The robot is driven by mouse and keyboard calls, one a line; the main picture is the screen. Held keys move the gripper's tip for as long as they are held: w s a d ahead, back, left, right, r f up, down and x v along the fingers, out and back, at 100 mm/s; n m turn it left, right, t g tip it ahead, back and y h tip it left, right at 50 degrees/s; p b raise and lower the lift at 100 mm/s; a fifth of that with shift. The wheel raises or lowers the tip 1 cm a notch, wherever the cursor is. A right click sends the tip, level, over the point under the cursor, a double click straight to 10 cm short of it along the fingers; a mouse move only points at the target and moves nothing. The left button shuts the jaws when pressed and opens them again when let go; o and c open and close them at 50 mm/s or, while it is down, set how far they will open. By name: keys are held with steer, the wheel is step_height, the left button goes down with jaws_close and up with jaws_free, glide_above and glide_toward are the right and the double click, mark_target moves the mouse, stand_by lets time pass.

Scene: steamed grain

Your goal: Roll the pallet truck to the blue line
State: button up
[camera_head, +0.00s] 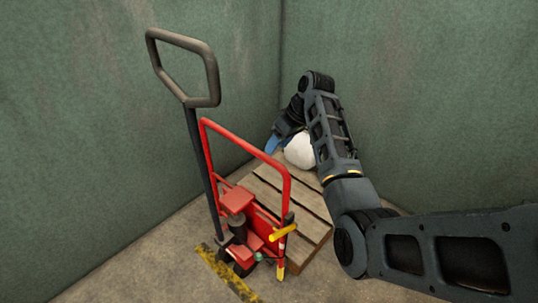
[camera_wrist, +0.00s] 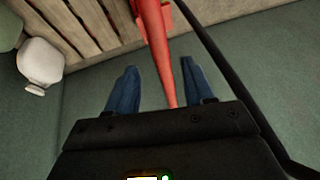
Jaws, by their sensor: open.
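The red pallet truck (camera_head: 238,200) stands in the corner with a grey loop handle (camera_head: 216,75) on a dark shaft, tilted up to the left. Its red tubular frame rises in front of the wooden pallet (camera_head: 320,230). My gripper (camera_wrist: 159,64) is open, its two blue fingers apart. In the wrist view a red bar of the truck (camera_wrist: 158,50) runs through the gap between them; I cannot tell whether they touch it. In the head view a blue finger (camera_head: 271,144) shows just behind the red frame's top. The blue line is not in view.
A white sack (camera_head: 300,151) lies on the pallet; it also shows in the wrist view (camera_wrist: 40,65) beside a greenish one (camera_wrist: 10,28). Green walls (camera_head: 430,90) close in behind and at both sides. A worn yellow-black stripe (camera_head: 225,272) marks the bare floor in front.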

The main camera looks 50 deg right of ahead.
mark_target(270, 157)
steer(key=x, duration=0.6)
steer(key=shift+r, duration=0.1)
jaws_close()
stand_by(0.3)
steer(key=shift+a, duration=0.1)
